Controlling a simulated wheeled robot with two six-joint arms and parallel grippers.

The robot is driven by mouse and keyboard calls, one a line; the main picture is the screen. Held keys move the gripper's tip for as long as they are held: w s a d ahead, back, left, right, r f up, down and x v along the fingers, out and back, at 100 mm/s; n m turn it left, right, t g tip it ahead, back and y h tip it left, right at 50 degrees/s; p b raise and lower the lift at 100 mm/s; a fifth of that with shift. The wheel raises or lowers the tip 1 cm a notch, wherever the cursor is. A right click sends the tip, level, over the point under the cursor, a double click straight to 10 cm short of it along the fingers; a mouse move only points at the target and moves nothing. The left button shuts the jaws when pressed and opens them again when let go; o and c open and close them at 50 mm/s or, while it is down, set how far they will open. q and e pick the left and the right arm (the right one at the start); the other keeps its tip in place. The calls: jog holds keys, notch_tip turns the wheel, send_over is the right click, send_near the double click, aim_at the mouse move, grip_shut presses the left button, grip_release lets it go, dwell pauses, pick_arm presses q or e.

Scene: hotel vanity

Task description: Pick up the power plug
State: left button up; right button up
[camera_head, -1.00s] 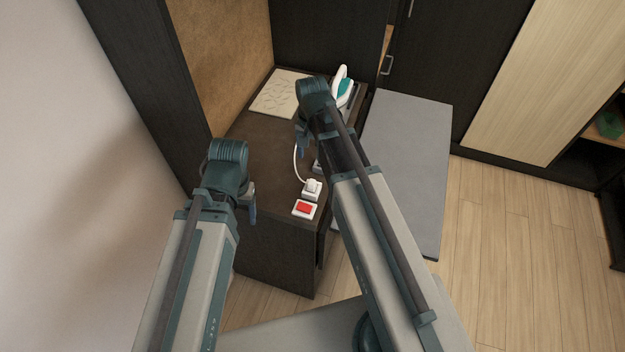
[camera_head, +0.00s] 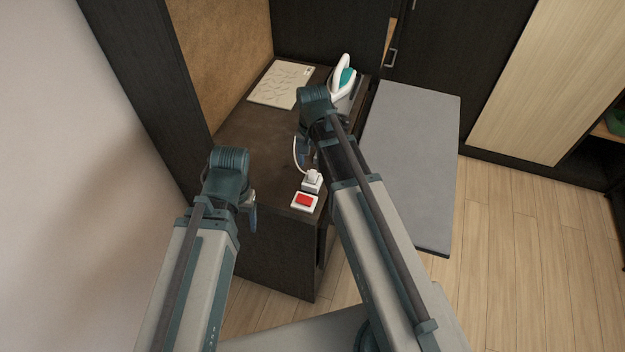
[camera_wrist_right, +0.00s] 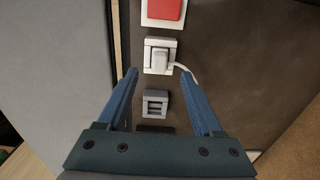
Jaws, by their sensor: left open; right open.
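The white power plug (camera_head: 313,175) sits in a white square socket on the dark counter, with a white cord curving away from it. It also shows in the right wrist view (camera_wrist_right: 160,59), just beyond my right fingertips. My right gripper (camera_wrist_right: 160,75) is open, its blue fingers on either side of the line to the plug, nothing between them. In the head view my right gripper (camera_head: 304,155) is largely hidden by its arm. My left gripper (camera_head: 251,210) is empty at the counter's near left edge, away from the plug.
A red switch (camera_head: 305,200) lies just in front of the plug. A grey socket (camera_wrist_right: 155,103) lies behind it, between my right fingers in the wrist view. A white and teal iron (camera_head: 344,80) and a pale patterned mat (camera_head: 281,83) are at the back. A grey board (camera_head: 415,150) stands right.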

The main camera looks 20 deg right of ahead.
aim_at(313, 172)
jog(key=shift+s+f+b, duration=0.1)
jog(key=shift+f+b, duration=2.55)
jog(key=shift+f, duration=0.05)
jog(key=shift+r, duration=0.1)
grip_shut()
